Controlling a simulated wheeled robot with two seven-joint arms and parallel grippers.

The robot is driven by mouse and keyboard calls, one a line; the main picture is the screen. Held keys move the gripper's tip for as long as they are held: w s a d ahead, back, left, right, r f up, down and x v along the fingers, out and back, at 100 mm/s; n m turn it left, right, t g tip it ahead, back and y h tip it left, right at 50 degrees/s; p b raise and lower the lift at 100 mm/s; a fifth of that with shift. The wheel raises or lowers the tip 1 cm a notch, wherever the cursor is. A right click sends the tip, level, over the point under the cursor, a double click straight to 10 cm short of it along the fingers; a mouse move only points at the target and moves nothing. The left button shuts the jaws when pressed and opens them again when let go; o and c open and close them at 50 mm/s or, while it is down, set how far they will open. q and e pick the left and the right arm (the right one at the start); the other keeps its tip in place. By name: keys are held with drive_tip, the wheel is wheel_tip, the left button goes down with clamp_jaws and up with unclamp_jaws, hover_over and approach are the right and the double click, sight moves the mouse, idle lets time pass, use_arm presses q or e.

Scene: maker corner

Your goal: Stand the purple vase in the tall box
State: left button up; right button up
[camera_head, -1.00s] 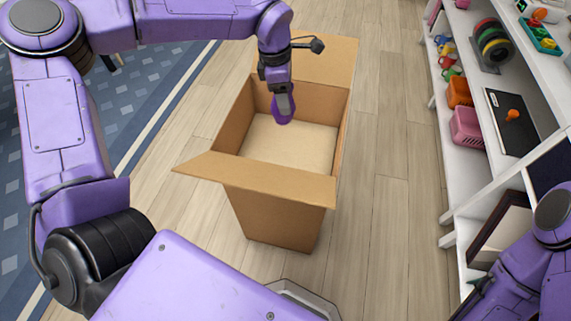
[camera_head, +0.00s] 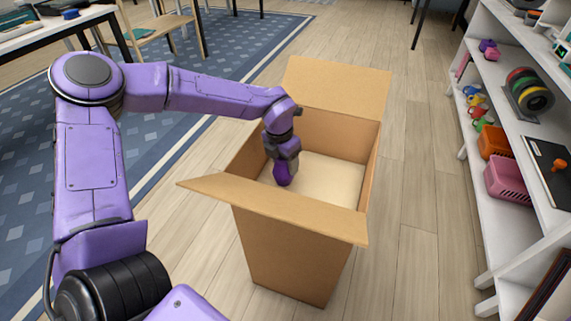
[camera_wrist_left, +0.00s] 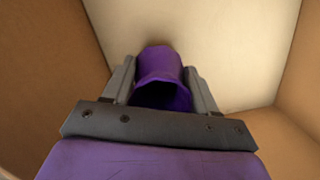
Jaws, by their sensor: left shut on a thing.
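The tall box (camera_head: 292,250) is an open cardboard carton standing on the floor, its flaps folded outward. My left gripper (camera_head: 285,163) reaches down into it, near its left wall. The gripper is shut on the purple vase (camera_head: 283,175), which hangs below it inside the box. In the left wrist view the vase (camera_wrist_left: 160,70) sits between the two grey fingers (camera_wrist_left: 158,88), its dark open mouth toward the camera. The pale box bottom shows beyond it. I cannot tell whether the vase touches the bottom. My right gripper is out of view.
A white shelf unit (camera_head: 508,240) stands at the right with a pink basket (camera_head: 507,178), an orange basket (camera_head: 494,143) and toys. A blue rug (camera_head: 165,160) lies left, with a wooden chair (camera_head: 160,35) and table behind. Bare wood floor surrounds the box.

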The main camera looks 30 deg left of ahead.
use_arm(q)
drive_tip(key=shift+f, duration=0.1)
drive_tip(key=o, duration=1.1)
drive_tip(key=shift+c, duration=0.2)
wheel_tip(320, 180, up, 12)
drive_tip(key=s+p, duration=0.1)
drive_tip(key=p, duration=0.1)
drive_tip(key=shift+s+a+p, duration=0.15)
drive_tip(key=shift+s+p, duration=0.25)
